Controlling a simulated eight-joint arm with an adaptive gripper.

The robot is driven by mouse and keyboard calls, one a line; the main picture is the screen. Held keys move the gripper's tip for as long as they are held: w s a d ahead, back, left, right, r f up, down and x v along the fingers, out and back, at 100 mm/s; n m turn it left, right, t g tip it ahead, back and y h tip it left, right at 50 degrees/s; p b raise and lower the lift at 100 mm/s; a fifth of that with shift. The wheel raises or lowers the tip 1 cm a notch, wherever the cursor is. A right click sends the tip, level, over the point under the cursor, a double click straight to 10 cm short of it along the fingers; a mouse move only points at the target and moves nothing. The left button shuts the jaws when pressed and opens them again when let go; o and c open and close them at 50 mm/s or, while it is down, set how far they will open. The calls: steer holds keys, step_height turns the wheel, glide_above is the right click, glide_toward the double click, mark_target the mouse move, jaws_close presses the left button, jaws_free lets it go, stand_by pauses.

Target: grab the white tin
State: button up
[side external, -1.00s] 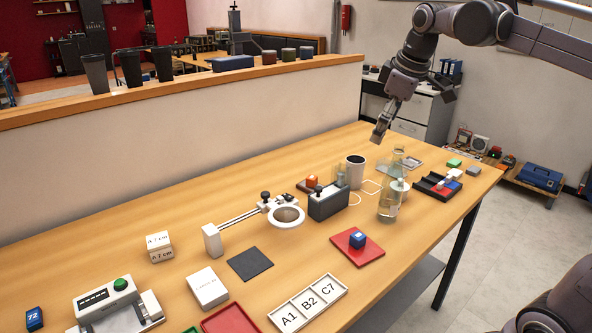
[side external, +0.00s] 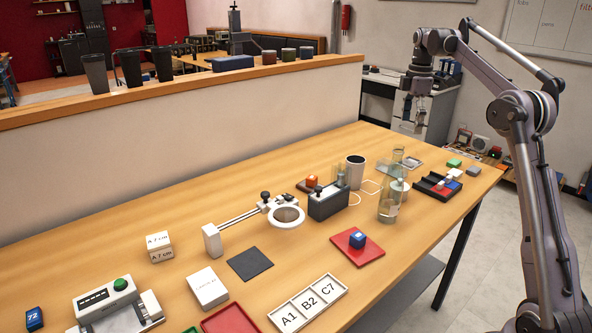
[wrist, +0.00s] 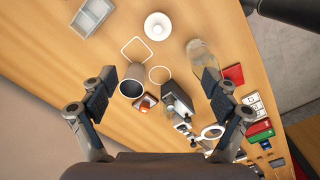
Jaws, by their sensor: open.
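The white tin (side external: 355,172) looks like an upright white cylinder with a dark top, standing on the table behind the grey block device. In the wrist view the tin (wrist: 131,89) shows its white rim and dark top, nearer the left finger. My gripper (side external: 411,112) hangs above the far right part of the table, well above the tin and to its right. The wrist view shows my gripper (wrist: 158,98) with its fingers wide apart and nothing between them. It touches nothing.
A clear bottle (side external: 388,208) stands right of the tin, with a white round object (wrist: 157,26) near it. The grey block device (side external: 328,203) with glass tubes is close to the tin. A black tray (side external: 426,187) lies further right. A low wall (side external: 200,140) runs behind the table.

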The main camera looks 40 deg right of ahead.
steer(key=f, duration=1.8)
steer(key=shift+d, duration=0.3)
steer(key=shift+w+f, duration=0.2)
steer(key=shift+f, duration=2.4)
steer(key=shift+c, duration=0.3)
steer(key=c, duration=1.7)
